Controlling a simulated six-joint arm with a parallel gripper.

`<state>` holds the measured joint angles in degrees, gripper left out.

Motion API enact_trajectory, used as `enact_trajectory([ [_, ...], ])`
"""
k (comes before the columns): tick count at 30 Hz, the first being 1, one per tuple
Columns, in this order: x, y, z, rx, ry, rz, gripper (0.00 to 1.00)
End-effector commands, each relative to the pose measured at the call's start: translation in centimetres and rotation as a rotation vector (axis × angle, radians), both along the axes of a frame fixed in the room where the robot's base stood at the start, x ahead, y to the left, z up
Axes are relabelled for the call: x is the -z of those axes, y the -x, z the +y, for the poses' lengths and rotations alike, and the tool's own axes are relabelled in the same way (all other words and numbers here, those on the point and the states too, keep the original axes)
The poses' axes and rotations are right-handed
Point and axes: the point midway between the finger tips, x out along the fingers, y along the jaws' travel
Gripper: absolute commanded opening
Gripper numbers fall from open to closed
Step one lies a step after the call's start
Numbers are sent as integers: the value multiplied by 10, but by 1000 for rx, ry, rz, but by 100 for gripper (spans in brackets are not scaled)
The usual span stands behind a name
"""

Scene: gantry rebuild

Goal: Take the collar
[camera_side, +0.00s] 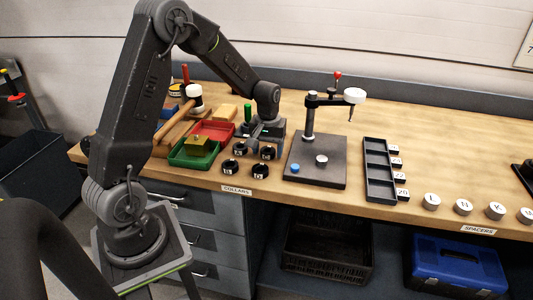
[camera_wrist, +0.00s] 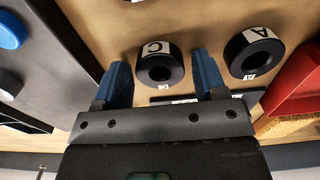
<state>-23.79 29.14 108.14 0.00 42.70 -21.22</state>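Several black ring collars with white letter labels lie on the bench. In the wrist view, the collar marked C (camera_wrist: 177,72) sits between the two blue fingers of my gripper (camera_wrist: 160,60), with gaps at its sides. The fingers are open and hold nothing. The collar marked A (camera_wrist: 240,70) lies just outside the right finger. In the side view, my gripper (camera_side: 262,134) is low over the back row of collars and partly hides it. The back right collar (camera_side: 267,153) is beneath it. The front left (camera_side: 228,167) and front right (camera_side: 261,169) collars are clear.
A red tray (camera_side: 213,131) and a green tray (camera_side: 194,153) are left of the collars. A dark base plate (camera_side: 325,174) with a post stands close on the right. Beyond it are a slotted black rack (camera_side: 378,170) and several white-topped spacers (camera_side: 463,207).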

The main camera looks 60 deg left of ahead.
Motion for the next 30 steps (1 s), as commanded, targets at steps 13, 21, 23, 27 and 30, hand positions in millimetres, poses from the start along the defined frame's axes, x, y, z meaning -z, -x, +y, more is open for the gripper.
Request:
enact_trajectory([
  [13, 0, 0, 0, 0, 0, 0, 22],
  [21, -14, -1, 0, 0, -1, -4, 20],
  [23, -20, -1, 0, 0, -1, -3, 20],
  [27, -34, -1, 0, 0, -1, -3, 20],
  [30, -43, -1, 0, 0, -1, -4, 20],
])
